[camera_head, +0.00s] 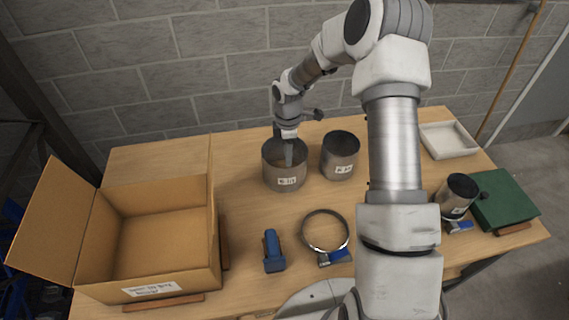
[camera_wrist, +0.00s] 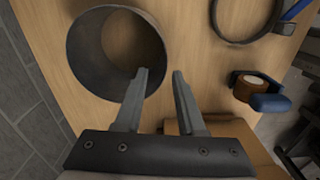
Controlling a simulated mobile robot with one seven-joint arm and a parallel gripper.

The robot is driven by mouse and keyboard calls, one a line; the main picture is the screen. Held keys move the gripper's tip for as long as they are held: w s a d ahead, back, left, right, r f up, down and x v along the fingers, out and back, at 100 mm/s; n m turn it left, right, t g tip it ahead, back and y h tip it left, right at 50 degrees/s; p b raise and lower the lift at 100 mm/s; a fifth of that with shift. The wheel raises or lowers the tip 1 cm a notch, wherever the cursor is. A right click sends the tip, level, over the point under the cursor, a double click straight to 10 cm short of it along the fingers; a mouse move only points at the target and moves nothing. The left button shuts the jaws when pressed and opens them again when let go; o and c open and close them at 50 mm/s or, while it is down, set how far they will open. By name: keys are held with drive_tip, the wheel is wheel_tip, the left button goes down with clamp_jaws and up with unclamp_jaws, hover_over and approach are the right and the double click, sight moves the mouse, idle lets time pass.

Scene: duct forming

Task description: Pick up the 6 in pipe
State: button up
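Several open metal pipes stand upright on the table, with white labels too small to read surely. My gripper (camera_head: 288,152) points down at the left of the two rear pipes (camera_head: 270,174). In the wrist view, that round pipe (camera_wrist: 85,55) lies at the upper left. My gripper (camera_wrist: 161,73) is open there, one finger over the pipe's mouth and the other outside its rim. I cannot tell whether they touch the wall. Another wide pipe (camera_head: 341,166) stands just right, and a narrower dark one (camera_head: 449,204) stands at the right.
An open cardboard box (camera_head: 150,270) fills the table's left. A blue tool (camera_head: 273,252) and a metal ring clamp (camera_head: 307,240) lie in front. A green box (camera_head: 508,199) and white tray (camera_head: 449,140) are at right. A block wall stands behind.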

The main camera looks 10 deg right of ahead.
drive_tip(key=f+b, duration=0.2)
drive_tip(key=f, duration=0.1)
drive_tip(key=f+b, duration=0.2)
drive_tip(key=f, duration=0.2)
drive_tip(key=f+b, duration=0.2)
drive_tip(key=f, duration=0.1)
drive_tip(key=shift+s+a+f, duration=0.15)
drive_tip(key=shift+s, duration=0.2)
clamp_jaws()
idle(1.1)
